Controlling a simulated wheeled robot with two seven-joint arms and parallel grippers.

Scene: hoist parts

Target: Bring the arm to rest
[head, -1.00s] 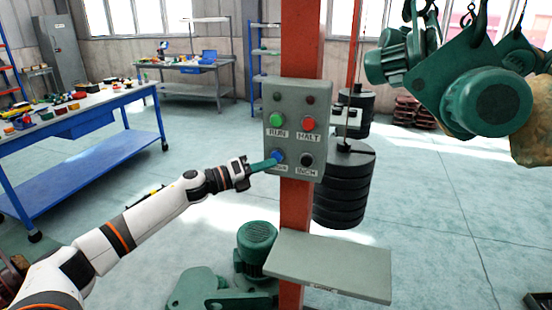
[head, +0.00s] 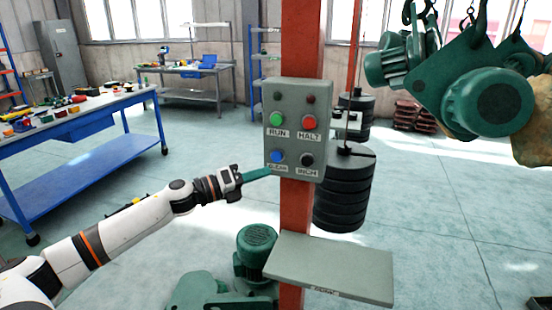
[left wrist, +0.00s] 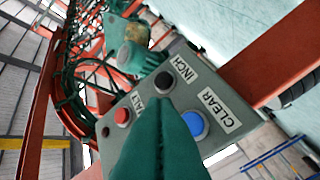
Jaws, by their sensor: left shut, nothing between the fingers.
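My left gripper (head: 266,173) comes in from the left, its teal fingers shut and empty. In the head view its tips are at the lower left edge of the grey control box (head: 295,92), just below the blue CLEAR button (head: 277,157). I cannot tell how far they stand from the box. In the left wrist view the shut fingers (left wrist: 157,120) cover part of the box face, with the blue button (left wrist: 195,124) beside them and the black INCH button (left wrist: 164,82) beyond. The RUN button is hidden there. My right gripper is not in view.
The box is on an orange post (head: 302,45). A grey shelf (head: 330,262) juts out below it, beside a green motor (head: 256,245). Green hoist machinery (head: 480,90) hangs at right. A blue workbench (head: 85,115) stands left.

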